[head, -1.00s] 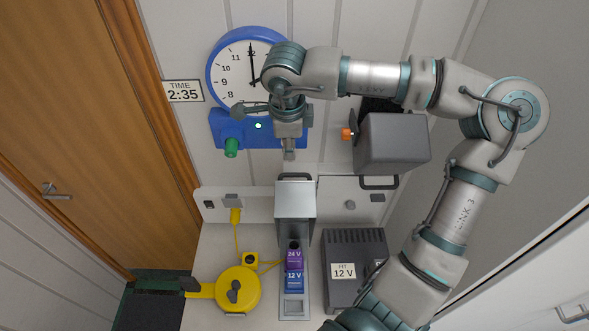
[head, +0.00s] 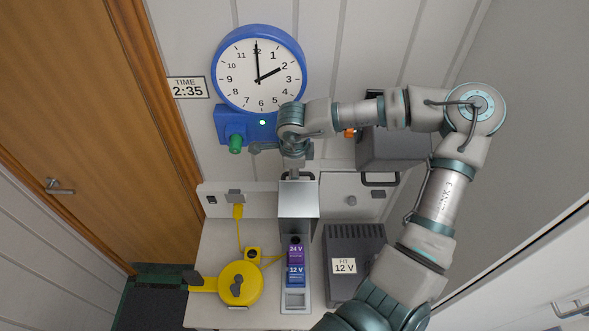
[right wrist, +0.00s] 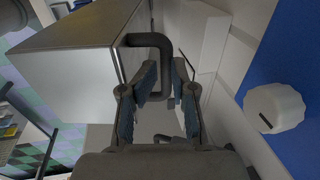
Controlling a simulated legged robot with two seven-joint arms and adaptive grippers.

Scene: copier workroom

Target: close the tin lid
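The tin (head: 296,304) is a narrow grey metal box on the worktop, with a purple 24 V pack (head: 295,253) and a blue 12 V pack (head: 295,276) in it. Its silver lid (head: 299,198) stands raised at the back end; it also shows as a grey box shape in the right wrist view (right wrist: 70,65). A dark loop handle (right wrist: 150,40) sticks out from the lid. My right gripper (head: 295,174) is just behind the lid. In the right wrist view its fingers (right wrist: 168,75) are apart, with part of the handle between them. My left gripper is out of view.
A yellow cord reel (head: 225,278) lies to the left. The blue clock (head: 259,70), its green knob (head: 236,144) and a grey wall box (head: 395,150) are near my right arm.

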